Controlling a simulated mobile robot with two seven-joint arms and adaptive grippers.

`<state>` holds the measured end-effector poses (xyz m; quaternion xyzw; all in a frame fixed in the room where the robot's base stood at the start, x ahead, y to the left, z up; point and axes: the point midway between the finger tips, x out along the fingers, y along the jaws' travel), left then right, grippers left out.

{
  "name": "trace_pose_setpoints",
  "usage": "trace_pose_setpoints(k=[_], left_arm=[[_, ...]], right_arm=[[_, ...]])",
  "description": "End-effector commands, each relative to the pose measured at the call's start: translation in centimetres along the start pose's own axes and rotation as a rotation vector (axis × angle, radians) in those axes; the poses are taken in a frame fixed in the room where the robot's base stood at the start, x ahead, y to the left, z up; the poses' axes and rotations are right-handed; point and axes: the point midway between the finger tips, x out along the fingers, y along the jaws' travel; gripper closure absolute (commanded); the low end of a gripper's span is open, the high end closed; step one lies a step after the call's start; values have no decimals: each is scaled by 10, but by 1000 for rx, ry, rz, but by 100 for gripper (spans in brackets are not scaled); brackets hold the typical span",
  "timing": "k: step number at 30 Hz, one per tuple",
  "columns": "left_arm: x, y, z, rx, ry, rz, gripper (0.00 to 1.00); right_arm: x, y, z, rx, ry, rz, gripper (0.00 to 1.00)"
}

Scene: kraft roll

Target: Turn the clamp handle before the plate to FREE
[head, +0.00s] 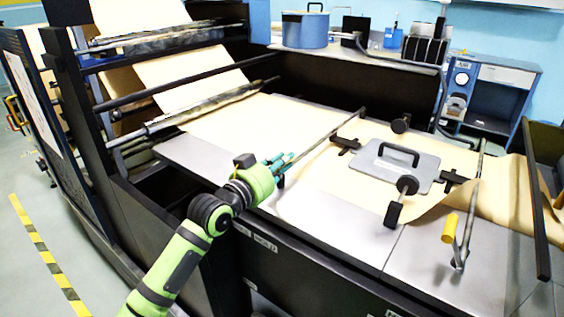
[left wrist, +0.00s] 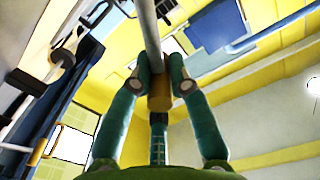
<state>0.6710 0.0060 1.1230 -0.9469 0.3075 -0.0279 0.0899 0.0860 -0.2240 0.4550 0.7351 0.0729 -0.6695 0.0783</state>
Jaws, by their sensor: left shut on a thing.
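My left gripper (head: 281,162), green with teal fingers, is at the front edge of the table, at the near end of a thin clamp bar (head: 330,138) left of the plate. In the left wrist view my left gripper (left wrist: 160,75) is shut on the clamp handle's yellow-brown grip (left wrist: 159,95), with its grey rod (left wrist: 150,35) running up between the fingers. In the head view the fingers hide this grip. The grey plate (head: 372,164) with a black handle lies on the brown paper to the right. My right gripper is not in view.
A second clamp lever with a yellow grip (head: 450,228) stands at the table's right. Small labels (head: 264,243) sit on the dark front panel, too small to read surely. Black knobs (head: 407,186) stand beside the plate. A blue pot (head: 305,30) stands behind.

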Motion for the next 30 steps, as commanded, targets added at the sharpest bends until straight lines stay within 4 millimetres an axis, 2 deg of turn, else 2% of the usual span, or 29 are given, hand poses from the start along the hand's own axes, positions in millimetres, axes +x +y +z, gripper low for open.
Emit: trace_pose_setpoints(k=[11,20,30], left_arm=[[0,-18,-8,-176,7,-2,100],[0,-44,-8,-452,12,-2,100],[0,-73,0,-775,16,-2,100]], right_arm=[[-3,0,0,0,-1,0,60],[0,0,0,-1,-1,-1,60],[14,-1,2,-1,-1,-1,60]])
